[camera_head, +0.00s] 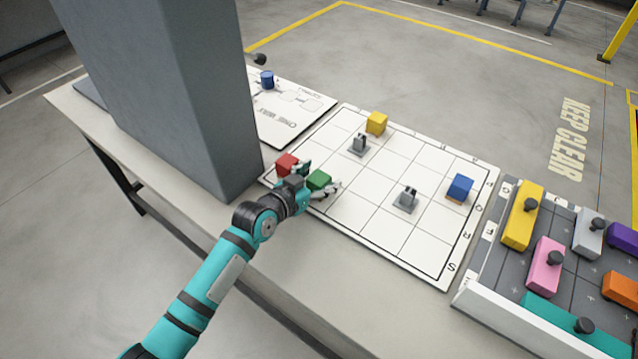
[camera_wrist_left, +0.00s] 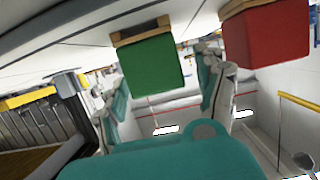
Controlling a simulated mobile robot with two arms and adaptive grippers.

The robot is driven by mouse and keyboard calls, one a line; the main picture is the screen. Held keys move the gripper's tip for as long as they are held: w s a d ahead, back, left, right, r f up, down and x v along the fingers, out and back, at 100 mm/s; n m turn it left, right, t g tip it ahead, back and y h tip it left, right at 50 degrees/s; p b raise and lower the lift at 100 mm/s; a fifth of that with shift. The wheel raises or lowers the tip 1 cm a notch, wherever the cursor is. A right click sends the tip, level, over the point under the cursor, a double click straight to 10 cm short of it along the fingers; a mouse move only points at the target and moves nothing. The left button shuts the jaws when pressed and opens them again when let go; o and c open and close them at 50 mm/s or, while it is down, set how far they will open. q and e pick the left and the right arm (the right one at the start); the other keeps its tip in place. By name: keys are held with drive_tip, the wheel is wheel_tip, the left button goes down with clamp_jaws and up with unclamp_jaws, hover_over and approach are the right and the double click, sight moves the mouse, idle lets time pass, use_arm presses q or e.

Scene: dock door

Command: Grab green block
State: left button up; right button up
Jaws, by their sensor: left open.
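The green block (camera_head: 319,179) stands on the white gridded board (camera_head: 385,226), near its left edge. In the left wrist view the green block (camera_wrist_left: 152,66) shows a wood-coloured base and lies between the finger lines. My left gripper (camera_head: 317,182) is open, with one finger on each side of the green block; I cannot tell whether either finger touches it. The red block (camera_head: 286,163) is just beyond the gripper, partly hidden by it. In the wrist view the red block (camera_wrist_left: 266,38) is outside the right finger. My right gripper is not in view.
A yellow block (camera_head: 376,122), a blue block (camera_head: 460,188) and two grey pieces (camera_head: 407,199) stand on the board. A big grey column (camera_head: 165,90) rises at the left. A tray (camera_head: 507,321) of knobbed coloured blocks is at the right. The front table strip is clear.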

use_arm(q)
drive_tip(key=c, duration=1.3)
